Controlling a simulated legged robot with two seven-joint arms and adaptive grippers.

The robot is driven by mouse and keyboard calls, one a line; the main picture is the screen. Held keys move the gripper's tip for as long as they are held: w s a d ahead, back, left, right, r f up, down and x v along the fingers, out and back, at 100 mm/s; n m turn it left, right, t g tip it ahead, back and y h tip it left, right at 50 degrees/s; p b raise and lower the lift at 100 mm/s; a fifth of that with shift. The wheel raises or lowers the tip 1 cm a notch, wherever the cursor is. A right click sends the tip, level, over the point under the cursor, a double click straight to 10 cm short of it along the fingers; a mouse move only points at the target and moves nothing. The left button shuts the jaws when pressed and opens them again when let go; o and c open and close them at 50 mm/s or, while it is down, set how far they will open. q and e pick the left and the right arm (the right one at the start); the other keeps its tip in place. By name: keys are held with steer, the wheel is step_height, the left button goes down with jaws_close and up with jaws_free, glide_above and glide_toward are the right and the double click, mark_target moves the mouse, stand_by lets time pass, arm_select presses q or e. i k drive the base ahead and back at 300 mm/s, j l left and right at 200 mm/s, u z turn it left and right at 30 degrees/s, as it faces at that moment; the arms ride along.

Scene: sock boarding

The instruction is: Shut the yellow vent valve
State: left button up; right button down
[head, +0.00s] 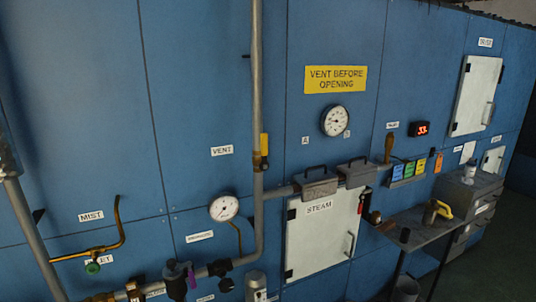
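The yellow vent valve (264,146) is on the grey vertical pipe (257,70), to the right of the VENT label (222,150). Its yellow handle points upright, in line with the pipe. A brass-coloured body shows at the handle's lower end. Nothing covers the valve or touches it. Neither of my grippers shows in the head view.
A pressure gauge (223,208) is left of the pipe, below the valve. A grey pipe with two dark-handled boxes (318,182) runs right, above the white STEAM door (318,240). A shelf (425,232) juts out at right. The blue wall around the valve is mostly bare.

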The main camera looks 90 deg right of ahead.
mark_target(264, 165)
steer(key=z, duration=2.85)
